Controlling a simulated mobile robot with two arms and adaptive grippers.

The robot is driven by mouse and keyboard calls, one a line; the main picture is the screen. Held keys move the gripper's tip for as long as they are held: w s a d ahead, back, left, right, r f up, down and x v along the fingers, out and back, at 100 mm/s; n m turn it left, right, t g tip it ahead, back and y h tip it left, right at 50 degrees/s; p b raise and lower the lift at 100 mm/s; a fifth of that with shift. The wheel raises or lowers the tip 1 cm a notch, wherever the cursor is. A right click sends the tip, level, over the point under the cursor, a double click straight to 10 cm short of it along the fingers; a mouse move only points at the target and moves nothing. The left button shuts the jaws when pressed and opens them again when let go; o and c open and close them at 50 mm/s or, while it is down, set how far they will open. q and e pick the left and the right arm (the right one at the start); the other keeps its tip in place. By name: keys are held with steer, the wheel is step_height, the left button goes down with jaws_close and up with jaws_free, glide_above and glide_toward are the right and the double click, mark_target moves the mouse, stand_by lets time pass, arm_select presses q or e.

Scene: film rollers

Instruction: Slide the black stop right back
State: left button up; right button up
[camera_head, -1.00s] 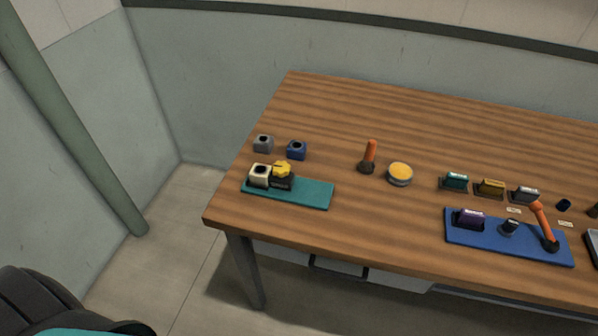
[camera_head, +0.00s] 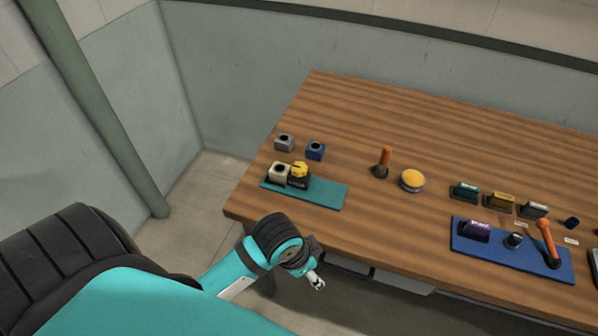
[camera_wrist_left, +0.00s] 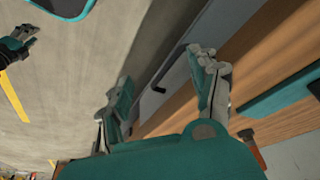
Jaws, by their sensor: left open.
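The black stop (camera_head: 299,182) is a dark block with a yellow knob (camera_head: 300,169) on top. It sits on the teal base plate (camera_head: 325,194) at the table's left end, close against the right side of a cream block (camera_head: 278,174). My left gripper (camera_head: 316,281) is in front of the table's front edge, below and apart from the plate. In the left wrist view its two fingers (camera_wrist_left: 165,95) are spread with nothing between them. What looks like my right gripper (camera_wrist_left: 18,45) shows small at that view's upper left; its jaw state is unclear.
A grey block (camera_head: 284,143) and a blue block (camera_head: 315,150) stand behind the plate. To the right are an orange-handled tool (camera_head: 384,162), a yellow round tin (camera_head: 412,180) and a blue tray (camera_head: 487,258). The table's front edge lies between my left gripper and the plate.

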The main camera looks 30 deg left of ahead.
mark_target(299, 175)
arm_select(q)
steer(key=w+r+m, duration=0.1)
steer(key=w, duration=0.1)
steer(key=w+r+m, duration=0.1)
steer(key=w+m, duration=0.1)
steer(key=w+r+m+g, duration=0.1)
steer(key=w, duration=0.1)
steer(key=shift+w, duration=0.35)
steer(key=w+a+r+m, duration=0.2)
steer(key=w, duration=0.1)
steer(key=w+a+r, duration=0.1)
steer(key=w, duration=0.1)
steer(key=shift+a+r+m+g+y, duration=0.1)
steer(key=shift+a+m+g+y, duration=0.05)
steer(key=shift+m+g+y, duration=0.2)
steer(key=w+a+r+m+g+y, duration=0.1)
steer(key=w+a+r, duration=0.3)
steer(key=a+r, duration=0.25)
steer(key=w+a+r+m+g, duration=0.1)
steer(key=w+a+r, duration=0.2)
steer(key=a+r, duration=0.35)
steer(key=shift+m, duration=0.25)
steer(key=f, duration=0.5)
steer(key=f+p, duration=0.1)
steer(key=f, duration=1)
steer(key=shift+d+f, duration=0.2)
steer(key=shift+d, duration=0.1)
steer(key=shift+c, duration=0.2)
jaws_close()
